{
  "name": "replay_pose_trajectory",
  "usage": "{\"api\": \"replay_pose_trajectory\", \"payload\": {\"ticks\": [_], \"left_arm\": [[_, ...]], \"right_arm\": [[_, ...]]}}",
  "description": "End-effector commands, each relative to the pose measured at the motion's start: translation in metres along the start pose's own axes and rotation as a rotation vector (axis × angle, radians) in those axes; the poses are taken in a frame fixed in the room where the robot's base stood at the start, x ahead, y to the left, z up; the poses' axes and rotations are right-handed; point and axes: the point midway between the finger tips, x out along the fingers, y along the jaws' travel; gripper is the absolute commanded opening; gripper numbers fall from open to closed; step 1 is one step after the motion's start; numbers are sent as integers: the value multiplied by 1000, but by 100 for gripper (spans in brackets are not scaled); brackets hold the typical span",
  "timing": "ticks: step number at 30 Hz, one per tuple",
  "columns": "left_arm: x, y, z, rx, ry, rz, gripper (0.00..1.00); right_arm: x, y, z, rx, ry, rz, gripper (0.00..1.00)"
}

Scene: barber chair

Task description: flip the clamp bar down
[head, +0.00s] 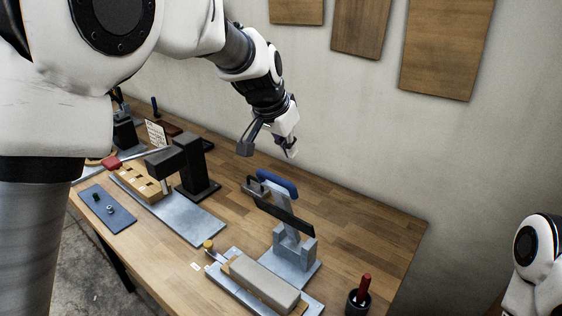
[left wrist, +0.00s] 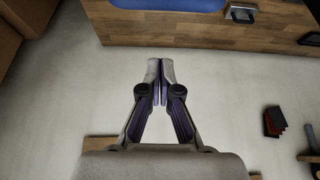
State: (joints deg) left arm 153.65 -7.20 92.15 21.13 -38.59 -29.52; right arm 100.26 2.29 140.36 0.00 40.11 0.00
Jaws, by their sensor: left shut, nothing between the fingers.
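A clamp stands on the wooden bench in the head view. Its light grey upright arm carries a blue grip (head: 277,183) at the top. A long black bar (head: 284,215) slopes across this arm, and the grey clamp base (head: 295,250) is below. I cannot tell for sure which part is the clamp bar; the arm stands raised. My left gripper (head: 268,147) hangs above and behind the blue grip, apart from it. In the left wrist view my left gripper (left wrist: 157,72) is shut and empty. My right gripper is out of view.
A grey block (head: 264,284) lies on a plate in front of the clamp. A black cup with a red-handled tool (head: 362,290) stands at the right. A black post fixture (head: 193,170) and a blue mat (head: 106,208) are at the left. The bench's right end (head: 385,235) is clear.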

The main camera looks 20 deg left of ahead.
Motion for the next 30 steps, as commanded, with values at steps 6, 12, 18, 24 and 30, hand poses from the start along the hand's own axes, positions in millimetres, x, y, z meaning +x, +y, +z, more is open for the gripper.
{"api": "replay_pose_trajectory", "payload": {"ticks": [6, 12, 18, 24, 30], "left_arm": [[28, 0, 9, -2, -2, 0, 0], [22, 0, 34, -1, 0, 0, 0], [22, 0, 38, 0, 0, -1, 0], [22, 0, 38, 0, 1, -1, 0], [29, -2, 34, 0, 16, 0, 0]], "right_arm": [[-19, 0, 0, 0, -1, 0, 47], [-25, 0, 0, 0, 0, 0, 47], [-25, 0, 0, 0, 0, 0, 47], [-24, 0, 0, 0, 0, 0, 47], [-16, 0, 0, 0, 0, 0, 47]]}}
